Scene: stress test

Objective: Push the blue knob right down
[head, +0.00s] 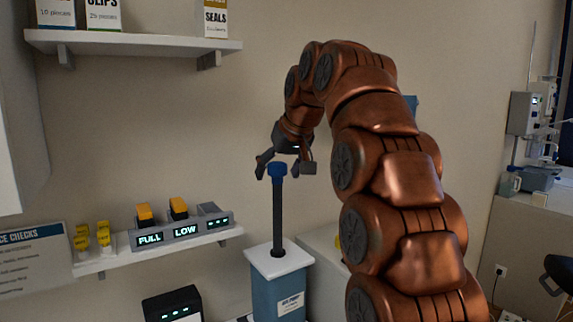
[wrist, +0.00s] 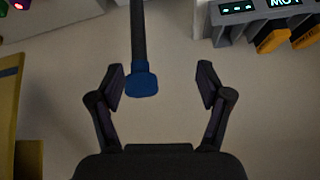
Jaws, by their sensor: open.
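The blue knob (head: 277,170) sits on top of a dark upright rod (head: 277,215), which stands well up out of a blue pump box with a white top (head: 279,262). My gripper (head: 286,166) is at the height of the knob, with its open fingers to either side of it in the head view. In the wrist view the blue knob (wrist: 141,84) and its rod (wrist: 138,40) show between the open fingers (wrist: 161,85), close to the left finger. Whether the knob touches that finger I cannot tell.
A low shelf (head: 215,237) to the left holds units marked FULL and LOW (head: 165,236) and yellow items (head: 93,237). A black device (head: 172,305) stands below. A higher shelf (head: 140,43) holds boxes. My arm covers much of the right side.

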